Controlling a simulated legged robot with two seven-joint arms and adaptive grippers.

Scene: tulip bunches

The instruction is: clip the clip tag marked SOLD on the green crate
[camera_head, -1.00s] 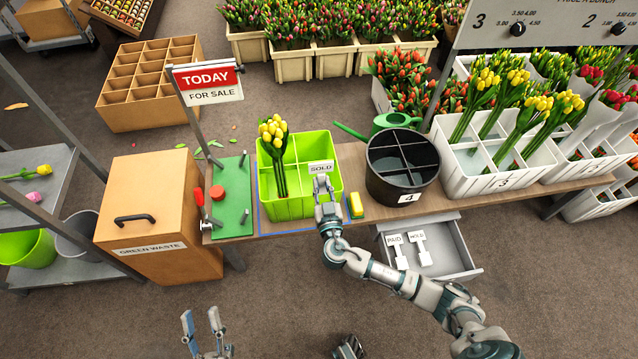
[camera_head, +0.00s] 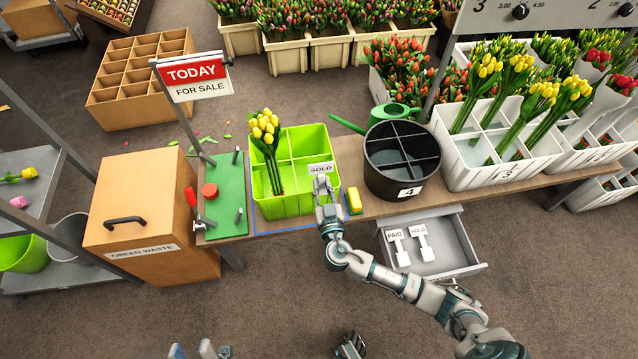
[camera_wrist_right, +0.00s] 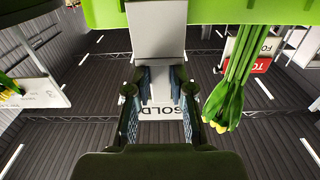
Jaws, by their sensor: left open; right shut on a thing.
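The green crate (camera_head: 292,207) stands on the bench, with a divider inside and yellow tulips (camera_head: 266,135) in its left part. The white SOLD tag (camera_head: 320,168) is at the crate's front right rim. My right gripper (camera_head: 322,186) is shut on the tag. In the right wrist view, the tag (camera_wrist_right: 157,45) stands between my right fingers (camera_wrist_right: 159,90), and its far end meets the green crate wall (camera_wrist_right: 215,12). Whether the tag grips the rim cannot be told. My left gripper (camera_head: 200,350) is open and empty at the bottom edge, partly cut off.
A yellow block (camera_head: 353,201) lies just right of the crate. A black bucket (camera_head: 400,165) marked 4 stands further right. An open drawer (camera_head: 435,255) below holds PAID (camera_head: 396,245) and HOLD tags. A green board (camera_head: 225,200) with pegs is left of the crate.

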